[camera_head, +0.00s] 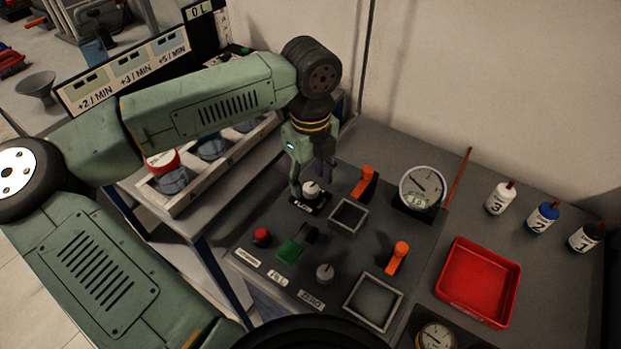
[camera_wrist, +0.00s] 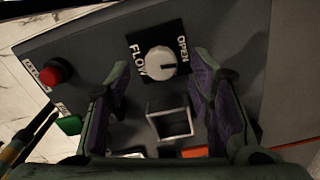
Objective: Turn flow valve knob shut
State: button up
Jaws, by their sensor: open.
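The flow valve knob (camera_head: 311,190) is a white round knob on a black plate marked FLOW, at the upper left of the grey panel. In the wrist view the knob (camera_wrist: 160,61) has a dark pointer line toward the right, below the word OPEN on its plate. My gripper (camera_head: 312,180) hangs pointing down at the knob. In the wrist view its purple-padded fingers (camera_wrist: 162,85) are apart, one on each side below the knob in the picture, with nothing between them. Whether they touch the knob cannot be told.
Orange levers (camera_head: 364,183) and (camera_head: 398,258), square frames, a red button (camera_head: 262,237), a green switch (camera_head: 290,251) and another knob (camera_head: 325,273) share the panel. A gauge (camera_head: 422,188) stands right.

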jog(key=shift+f, duration=1)
jog(key=shift+c, duration=0.2)
grip_shut()
